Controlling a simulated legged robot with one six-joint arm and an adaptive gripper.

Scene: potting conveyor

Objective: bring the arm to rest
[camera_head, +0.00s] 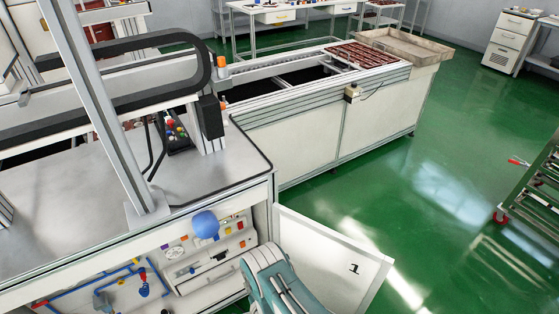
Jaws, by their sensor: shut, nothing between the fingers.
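A grey and teal part (280,284), which looks like a link of my own arm, rises from the bottom edge, right of the open cabinet front. My gripper's fingers do not show in this view, and no task object is seen in hold. The rest of the arm is cut off by the frame's bottom edge.
A machine table (225,160) with a metal upright and black cable chain (140,95) fills the left. An open white door (335,262) marked 1 stands close to my arm. A conveyor (330,130) runs behind, with a brown tray (368,54).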

